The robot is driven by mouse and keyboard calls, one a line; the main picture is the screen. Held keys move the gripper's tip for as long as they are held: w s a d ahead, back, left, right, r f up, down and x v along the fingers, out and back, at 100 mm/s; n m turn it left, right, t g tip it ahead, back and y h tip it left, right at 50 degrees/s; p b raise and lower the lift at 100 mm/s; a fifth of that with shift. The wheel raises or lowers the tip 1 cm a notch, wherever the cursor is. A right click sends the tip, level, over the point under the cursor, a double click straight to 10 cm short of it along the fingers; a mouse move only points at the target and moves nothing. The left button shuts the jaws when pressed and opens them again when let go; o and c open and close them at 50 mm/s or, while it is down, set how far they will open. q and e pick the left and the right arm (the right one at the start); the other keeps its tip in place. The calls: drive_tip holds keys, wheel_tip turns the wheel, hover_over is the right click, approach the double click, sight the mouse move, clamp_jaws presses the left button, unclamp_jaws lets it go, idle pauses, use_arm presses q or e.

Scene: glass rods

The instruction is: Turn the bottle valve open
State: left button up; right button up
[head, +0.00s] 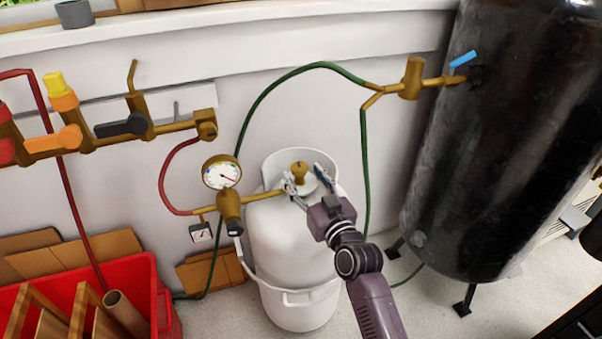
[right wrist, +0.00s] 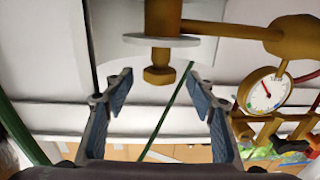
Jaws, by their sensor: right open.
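The white gas bottle (head: 292,250) stands upright on the floor against the wall. Its brass valve (head: 299,170) sits on top, inside the white collar, with a brass pipe running left to a round gauge (head: 222,172). My right gripper (head: 307,178) is at the bottle top, its open fingers close to the valve. In the right wrist view the open fingers (right wrist: 160,88) are empty, and the brass valve stem and knob (right wrist: 159,75) lie between and beyond the fingertips. I cannot tell whether either finger touches the valve. My left gripper is not in view.
A dark tank (head: 490,150) stands to the right on legs. A green hose (head: 264,93) arches over the bottle. A pipe manifold with coloured handles (head: 122,126) is on the left wall. A red crate (head: 160,300) sits at lower left. Some floor is clear at lower right.

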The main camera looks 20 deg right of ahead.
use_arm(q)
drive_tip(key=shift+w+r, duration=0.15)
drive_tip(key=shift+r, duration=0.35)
use_arm(e)
drive_tip(key=shift+w, duration=0.9)
drive_tip(key=shift+c, duration=0.4)
drive_tip(key=c, duration=1.1)
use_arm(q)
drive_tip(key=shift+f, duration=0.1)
